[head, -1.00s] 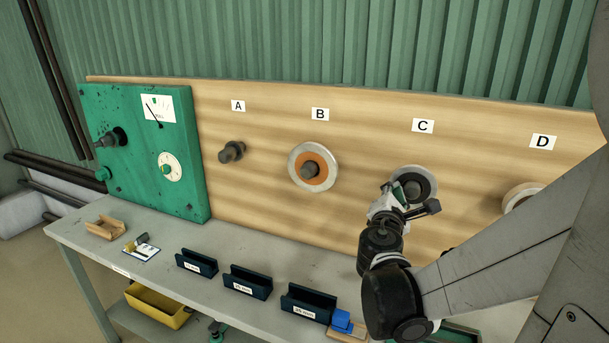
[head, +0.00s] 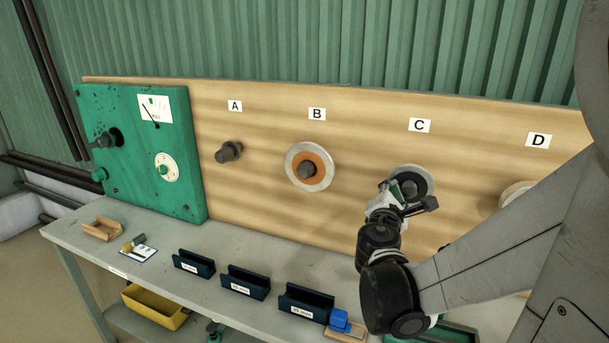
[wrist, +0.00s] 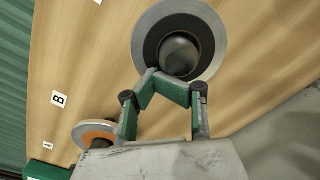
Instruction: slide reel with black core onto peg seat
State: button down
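The reel with the black core (head: 424,176) has a pale grey rim and is around the peg under label C. In the wrist view the reel (wrist: 215,42) faces me, with the dark round peg end (wrist: 180,55) in its middle. My gripper (head: 391,186) is at the reel's lower left rim. In the wrist view my gripper's fingers (wrist: 152,77) come together at the rim and appear shut on it. The fingers cover a small part of the lower rim. How deep the reel sits on the peg is not clear.
A reel with an orange core (head: 296,177) is on peg B. Peg A (head: 229,152) is bare. My arm partly hides a reel near label D (head: 538,140). Navy cradles (head: 245,283) and a blue block (head: 339,318) stand on the bench below. A green gauge panel (head: 120,180) is at left.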

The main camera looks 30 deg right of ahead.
dwell(0.6)
jog(key=shift+p+v, duration=0.35)
jog(key=shift+v, duration=2.05)
jog(key=shift+a, duration=0.1)
jog(key=v, duration=1.2)
